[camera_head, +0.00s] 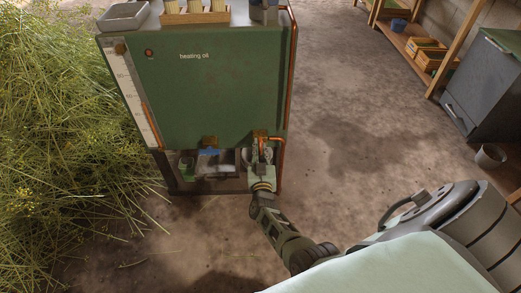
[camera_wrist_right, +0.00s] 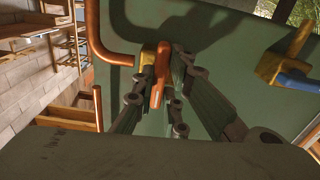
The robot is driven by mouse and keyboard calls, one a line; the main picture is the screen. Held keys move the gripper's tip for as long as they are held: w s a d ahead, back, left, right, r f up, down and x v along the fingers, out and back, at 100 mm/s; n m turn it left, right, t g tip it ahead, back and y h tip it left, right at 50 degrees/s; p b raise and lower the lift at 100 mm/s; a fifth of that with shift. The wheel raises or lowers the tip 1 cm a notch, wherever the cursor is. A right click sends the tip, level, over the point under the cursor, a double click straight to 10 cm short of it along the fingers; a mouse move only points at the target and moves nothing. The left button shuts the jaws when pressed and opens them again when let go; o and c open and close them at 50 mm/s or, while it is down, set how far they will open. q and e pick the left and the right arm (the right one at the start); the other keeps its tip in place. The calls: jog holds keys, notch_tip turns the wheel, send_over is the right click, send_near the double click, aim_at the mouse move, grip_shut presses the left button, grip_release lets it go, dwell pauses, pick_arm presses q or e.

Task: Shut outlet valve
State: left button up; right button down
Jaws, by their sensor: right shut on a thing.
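A green tank (camera_head: 215,85) marked "heating oil" stands in the head view. Low on its front, a brass valve with an orange lever (camera_wrist_right: 157,90) sits beside a copper pipe (camera_wrist_right: 108,40). My right gripper (camera_head: 257,155) is at this valve, shut on the orange lever; in the wrist view its fingers (camera_wrist_right: 155,100) stand on both sides of the lever. A second brass valve (camera_head: 210,143) with a blue handle (camera_wrist_right: 298,82) is to the left in the head view. No label shows which valve is the outlet. My left gripper is out of view.
A wooden rack (camera_head: 195,17) and a grey tray (camera_head: 122,17) sit on top of the tank. Cut herbs (camera_head: 60,130) are heaped at the left. A grey cabinet (camera_head: 485,85) and a bucket (camera_head: 490,157) stand at the right. The floor between is clear.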

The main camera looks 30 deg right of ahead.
jog(key=shift+w+d+r, duration=0.2)
jog(key=shift+d+r, duration=0.05)
jog(key=shift+r, duration=0.1)
jog(key=c, duration=1.8)
grip_release()
jog(key=shift+f, duration=0.1)
jog(key=shift+a, duration=0.1)
jog(key=shift+s+a+f, duration=0.2)
jog(key=shift+s+a, duration=0.05)
jog(key=shift+s, duration=0.1)
jog(key=v, duration=0.6)
jog(key=shift+s+a+r, duration=0.1)
jog(key=shift+s+a, duration=0.05)
jog(key=shift+s, duration=0.15)
